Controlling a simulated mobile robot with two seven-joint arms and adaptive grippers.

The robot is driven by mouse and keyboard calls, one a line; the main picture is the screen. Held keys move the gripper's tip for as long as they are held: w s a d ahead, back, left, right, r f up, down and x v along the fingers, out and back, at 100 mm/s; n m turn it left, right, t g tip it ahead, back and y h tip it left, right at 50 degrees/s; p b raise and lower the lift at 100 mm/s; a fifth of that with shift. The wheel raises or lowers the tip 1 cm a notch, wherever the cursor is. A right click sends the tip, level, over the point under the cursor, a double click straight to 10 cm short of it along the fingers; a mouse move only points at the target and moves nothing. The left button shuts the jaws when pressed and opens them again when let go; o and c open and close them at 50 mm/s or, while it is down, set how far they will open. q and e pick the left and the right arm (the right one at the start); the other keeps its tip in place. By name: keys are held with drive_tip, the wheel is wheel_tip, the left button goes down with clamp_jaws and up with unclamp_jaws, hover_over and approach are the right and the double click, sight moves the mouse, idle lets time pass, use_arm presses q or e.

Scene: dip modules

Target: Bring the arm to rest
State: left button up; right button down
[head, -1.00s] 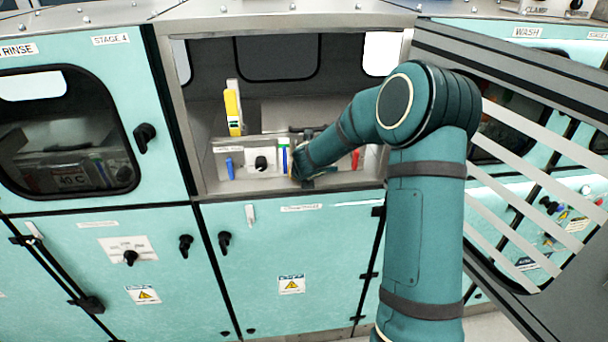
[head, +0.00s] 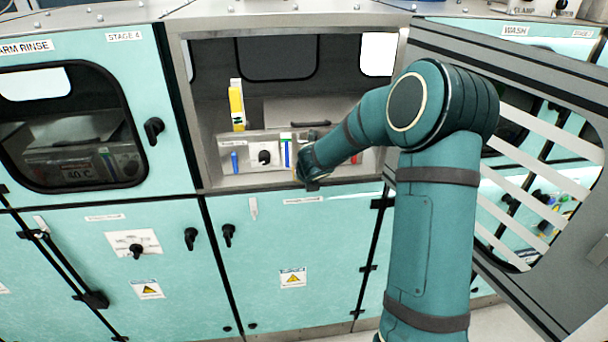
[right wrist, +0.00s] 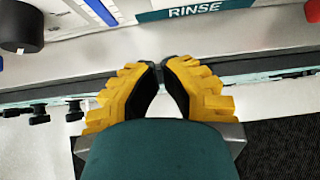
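My right arm (head: 432,230) reaches up from the lower right in the head view and bends at the elbow toward the open cabinet bay. My right gripper (right wrist: 161,72) shows in the right wrist view with its yellow fingers angled together, tips meeting, and nothing visible between them. In the head view the hand is at the bay's front lip, in front of the control panel (head: 245,170), mostly hidden by the wrist. A green "RINSE" label (right wrist: 195,12) lies just beyond the fingertips in the wrist view. My left gripper is not in view.
The open slatted door (head: 540,65) stands to the right, close to my elbow. A yellow bottle-like item (head: 236,107) stands in the bay behind the panel. The panel has a black knob (head: 265,157). A closed windowed cabinet (head: 75,125) is on the left.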

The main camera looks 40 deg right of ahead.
drive_tip(key=p+v, duration=0.1)
drive_tip(key=v, duration=0.7)
drive_tip(key=shift+d+r, duration=0.1)
drive_tip(key=shift+r, duration=0.05)
drive_tip(key=s+a+f+n+g+y+b, duration=0.1)
drive_tip(key=s+a+f+n+y+b, duration=0.1)
drive_tip(key=a+f+n, duration=0.85)
drive_tip(key=s+a+f+n+g+y+b, duration=0.1)
drive_tip(key=s+a+f+n+y+b, duration=0.15)
drive_tip(key=a+f+n, duration=0.8)
drive_tip(key=s+a+f+n+g+y+b, duration=0.3)
drive_tip(key=s+a+f+n, duration=0.9)
drive_tip(key=n, duration=0.7)
wheel_tip(320, 180, down, 4)
drive_tip(key=shift+s+a+r+g+y+b, duration=0.15)
drive_tip(key=shift+s+a+g+y+b, duration=0.1)
drive_tip(key=shift+g+y+b, duration=0.25)
